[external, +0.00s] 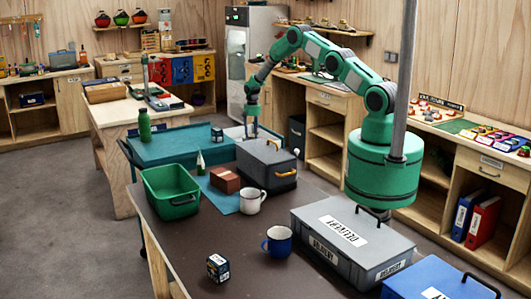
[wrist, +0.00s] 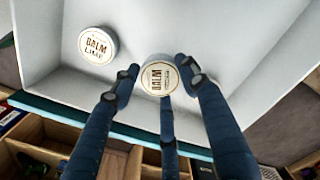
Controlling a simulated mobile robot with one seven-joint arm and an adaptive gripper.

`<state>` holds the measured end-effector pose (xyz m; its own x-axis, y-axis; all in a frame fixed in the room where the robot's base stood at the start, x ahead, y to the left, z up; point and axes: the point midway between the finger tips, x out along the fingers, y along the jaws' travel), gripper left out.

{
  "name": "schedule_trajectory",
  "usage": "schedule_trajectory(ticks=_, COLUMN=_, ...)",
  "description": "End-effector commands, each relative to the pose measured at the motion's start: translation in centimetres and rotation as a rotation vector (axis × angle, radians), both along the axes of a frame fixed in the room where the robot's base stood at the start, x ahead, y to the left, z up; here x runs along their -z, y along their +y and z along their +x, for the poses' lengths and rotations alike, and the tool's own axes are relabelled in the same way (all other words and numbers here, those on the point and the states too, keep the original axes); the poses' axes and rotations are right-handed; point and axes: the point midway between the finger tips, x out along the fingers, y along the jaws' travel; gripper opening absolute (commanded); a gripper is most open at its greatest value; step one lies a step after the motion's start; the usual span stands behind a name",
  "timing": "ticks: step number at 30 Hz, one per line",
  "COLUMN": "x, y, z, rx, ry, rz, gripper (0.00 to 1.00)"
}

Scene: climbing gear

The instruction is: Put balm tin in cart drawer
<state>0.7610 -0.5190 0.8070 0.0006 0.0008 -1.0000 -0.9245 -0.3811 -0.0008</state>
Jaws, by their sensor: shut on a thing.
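My gripper (external: 250,132) is at the far end of the teal cart (external: 170,150), over a pale open drawer (external: 235,132). In the wrist view, my gripper's blue fingers (wrist: 160,78) are closed around a small round balm tin (wrist: 157,75) with a cream label reading BALM. The tin is over the white drawer interior (wrist: 200,25); I cannot tell whether it touches the floor of the drawer. A second round tin (wrist: 97,45), labelled BALM LIME, lies in the drawer to the left. The held tin is too small to make out in the external view.
A grey toolbox (external: 267,163), a green bin (external: 170,190), a brown box (external: 225,180) and mugs stand on the dark table nearby. A green bottle (external: 144,125) and a small dark box (external: 217,134) stand on the cart. The drawer has bare floor around the tins.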

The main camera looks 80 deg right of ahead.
Motion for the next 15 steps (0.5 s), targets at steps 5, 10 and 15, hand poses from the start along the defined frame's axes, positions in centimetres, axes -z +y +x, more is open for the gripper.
schedule_trajectory(ticks=5, x=0.0, y=0.0, z=0.0, rx=0.0, ry=0.0, rz=0.0, gripper=0.17)
schedule_trajectory(ticks=10, x=0.5, y=0.0, z=0.0, rx=0.0, ry=0.001, rz=0.001, gripper=0.17)
schedule_trajectory(ticks=15, x=2.2, y=0.0, z=-0.1, rx=0.0, ry=0.001, rz=0.001, gripper=0.17)
